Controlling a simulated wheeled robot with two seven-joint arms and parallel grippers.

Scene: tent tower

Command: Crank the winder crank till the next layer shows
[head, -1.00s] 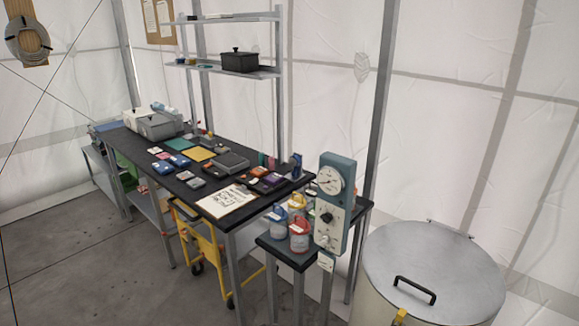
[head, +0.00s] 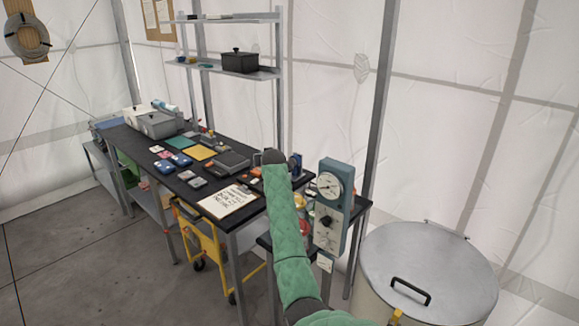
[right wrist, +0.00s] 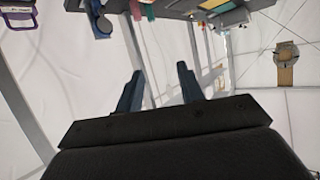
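I cannot pick out the winder crank for certain. A small blue upright device (head: 296,166) stands at the near right end of the black table, partly behind my arm. A blue piece with a rounded end also shows at the top of the right wrist view (right wrist: 98,18); I cannot tell if it is the same device. My right gripper (right wrist: 158,78) is open, with nothing between its two fingers. In the head view my green-sleeved arm reaches up to the table's right end, and its fingers are hidden. My left gripper is out of view.
The black table (head: 135,146) holds several small boxes, cloths and a paper sheet (head: 228,202). A gauge panel (head: 331,206) stands close right of my arm. A lidded drum (head: 425,262) is at lower right, a yellow cart (head: 207,245) under the table. Floor at left is clear.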

